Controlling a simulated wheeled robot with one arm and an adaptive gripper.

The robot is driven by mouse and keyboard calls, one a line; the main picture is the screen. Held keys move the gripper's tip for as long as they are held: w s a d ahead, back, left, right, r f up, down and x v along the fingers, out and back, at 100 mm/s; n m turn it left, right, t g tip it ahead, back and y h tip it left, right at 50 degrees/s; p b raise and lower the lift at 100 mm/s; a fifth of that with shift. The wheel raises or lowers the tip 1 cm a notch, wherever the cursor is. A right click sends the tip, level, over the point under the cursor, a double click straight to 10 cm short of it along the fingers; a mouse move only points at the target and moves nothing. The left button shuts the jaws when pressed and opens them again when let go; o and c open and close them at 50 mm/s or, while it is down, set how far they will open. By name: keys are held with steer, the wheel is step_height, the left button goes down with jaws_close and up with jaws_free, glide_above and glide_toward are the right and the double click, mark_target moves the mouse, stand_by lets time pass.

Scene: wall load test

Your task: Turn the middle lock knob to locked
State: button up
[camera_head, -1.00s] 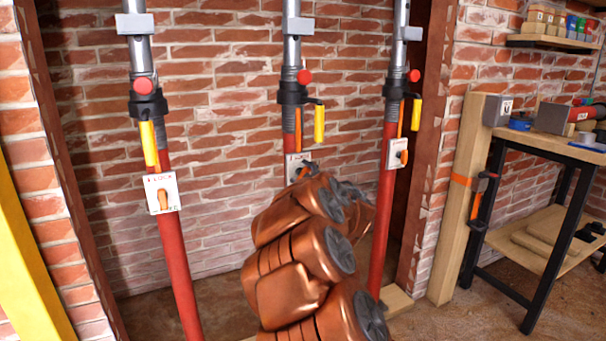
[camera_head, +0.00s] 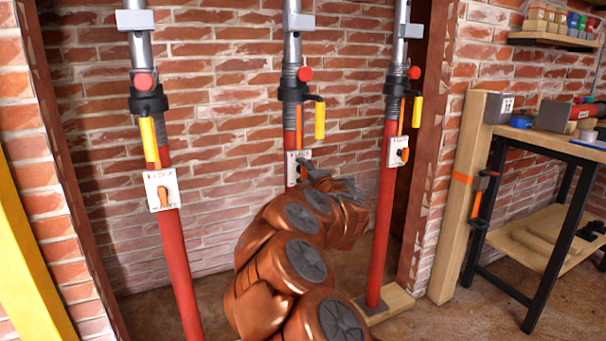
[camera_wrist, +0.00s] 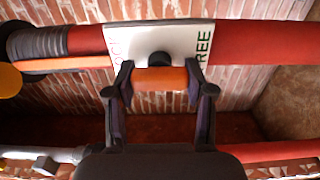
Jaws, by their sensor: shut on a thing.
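The middle prop is a red and grey post (camera_head: 291,120) with a white lock plate (camera_head: 292,162), partly hidden by my gripper (camera_head: 312,173) in the head view. The orange middle lock knob (camera_wrist: 160,78) lies lengthwise along the post, in front of a black hub. My gripper (camera_wrist: 160,85) is shut on the knob, one finger at each side. Which label the knob points to I cannot tell.
Similar props stand left (camera_head: 178,250) and right (camera_head: 384,215), each with an orange knob on a white plate. The right prop is close to my arm. A wooden post (camera_head: 460,200) and a workbench (camera_head: 560,145) stand at the right.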

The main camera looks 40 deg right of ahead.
steer(key=shift+w+a, duration=0.1)
stand_by(0.3)
steer(key=o, duration=1.2)
steer(key=shift+v, duration=6)
steer(key=shift+r, duration=0.1)
